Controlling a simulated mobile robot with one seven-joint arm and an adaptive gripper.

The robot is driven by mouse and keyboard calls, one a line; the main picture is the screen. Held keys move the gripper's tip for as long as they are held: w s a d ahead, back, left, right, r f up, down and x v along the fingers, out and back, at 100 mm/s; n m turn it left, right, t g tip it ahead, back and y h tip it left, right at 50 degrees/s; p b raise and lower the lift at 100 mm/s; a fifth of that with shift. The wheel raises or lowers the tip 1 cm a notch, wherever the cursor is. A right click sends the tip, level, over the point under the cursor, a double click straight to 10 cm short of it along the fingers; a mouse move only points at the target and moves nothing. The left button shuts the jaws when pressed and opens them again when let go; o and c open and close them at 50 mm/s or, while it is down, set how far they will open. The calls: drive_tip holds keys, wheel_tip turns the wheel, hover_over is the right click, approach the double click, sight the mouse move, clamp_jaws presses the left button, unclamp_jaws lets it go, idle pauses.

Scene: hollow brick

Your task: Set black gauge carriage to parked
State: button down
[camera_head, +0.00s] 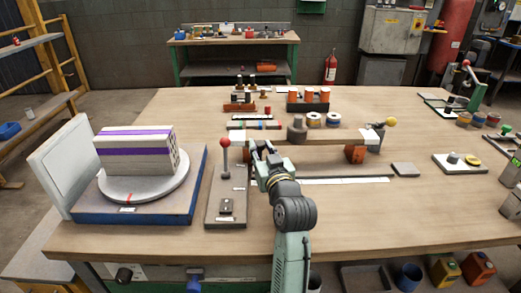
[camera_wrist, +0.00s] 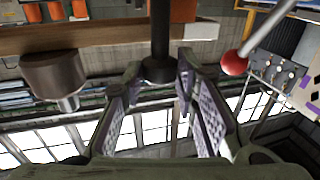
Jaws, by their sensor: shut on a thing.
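In the wrist view, a black post with a flared knob (camera_wrist: 159,68), which looks like the handle of the black gauge carriage, is between my fingertips (camera_wrist: 158,80). In the head view, my gripper (camera_head: 262,150) is at the left end of the wooden beam (camera_head: 335,137), and it hides most of the carriage. My gripper is shut on the knob. A pale scale strip (camera_head: 345,181) runs to the right along the table in front of the beam. I cannot read any parked mark.
A red-knobbed lever (camera_head: 225,145) stands close left of my gripper, and its ball shows in the wrist view (camera_wrist: 234,63). A grey cylinder (camera_head: 297,130) is on the beam. A turntable with a striped block (camera_head: 135,150) is further left.

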drive_tip(key=shift+a, duration=0.3)
drive_tip(key=c, duration=1.3)
unclamp_jaws()
drive_tip(key=shift+s+d, duration=0.15)
drive_tip(key=v, duration=1.1)
drive_tip(key=shift+s, duration=0.35)
